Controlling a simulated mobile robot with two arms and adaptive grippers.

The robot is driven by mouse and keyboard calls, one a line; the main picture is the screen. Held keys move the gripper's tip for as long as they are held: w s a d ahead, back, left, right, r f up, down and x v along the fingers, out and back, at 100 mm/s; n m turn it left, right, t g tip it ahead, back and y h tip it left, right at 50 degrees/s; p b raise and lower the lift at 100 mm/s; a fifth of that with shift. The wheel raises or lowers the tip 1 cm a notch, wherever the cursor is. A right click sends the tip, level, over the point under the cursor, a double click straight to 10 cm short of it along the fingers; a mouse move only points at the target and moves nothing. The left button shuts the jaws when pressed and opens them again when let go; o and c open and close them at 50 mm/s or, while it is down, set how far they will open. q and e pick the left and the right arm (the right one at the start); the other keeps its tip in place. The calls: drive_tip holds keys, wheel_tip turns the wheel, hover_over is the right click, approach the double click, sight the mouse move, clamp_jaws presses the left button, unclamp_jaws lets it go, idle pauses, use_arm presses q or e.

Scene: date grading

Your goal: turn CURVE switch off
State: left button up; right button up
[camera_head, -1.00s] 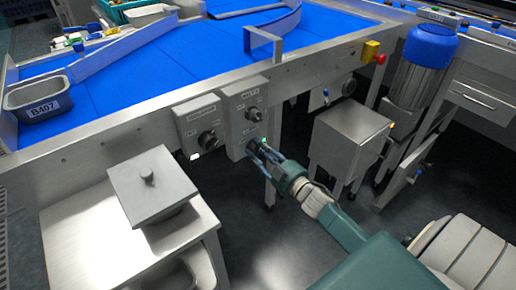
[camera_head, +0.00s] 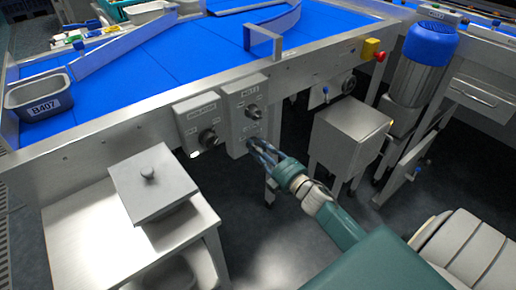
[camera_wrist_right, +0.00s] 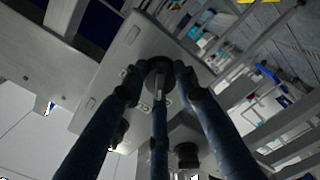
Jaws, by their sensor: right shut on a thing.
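The right-hand grey control box (camera_head: 240,120) on the conveyor's front frame carries an upper black knob (camera_head: 252,112) and a lower one. The lower knob is mostly hidden by my right gripper (camera_head: 254,146) in the head view. In the right wrist view the fingers of my right gripper (camera_wrist_right: 160,82) close around a round dark knob (camera_wrist_right: 158,66) with a pale bar on its face. The box labels are too small to read, so I cannot confirm which one says CURVE. My left gripper is not in view.
A second control box (camera_head: 199,123) with one black knob (camera_head: 208,138) sits just left. A steel table with a lidded container (camera_head: 152,186) stands lower left. A steel cabinet (camera_head: 350,140) and a blue motor (camera_head: 428,58) are right. The blue belt (camera_head: 160,65) lies behind.

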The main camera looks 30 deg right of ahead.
drive_tip(key=shift+a+n, duration=0.1)
drive_tip(key=shift+n, duration=0.8)
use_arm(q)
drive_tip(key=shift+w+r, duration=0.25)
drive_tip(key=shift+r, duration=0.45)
use_arm(e)
drive_tip(key=shift+n, duration=0.3)
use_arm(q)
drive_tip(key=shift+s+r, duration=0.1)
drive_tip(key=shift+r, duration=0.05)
use_arm(e)
drive_tip(key=o, duration=1.1)
drive_tip(key=shift+o, duration=0.2)
drive_tip(key=s, duration=1.2)
drive_tip(key=shift+d, duration=0.45)
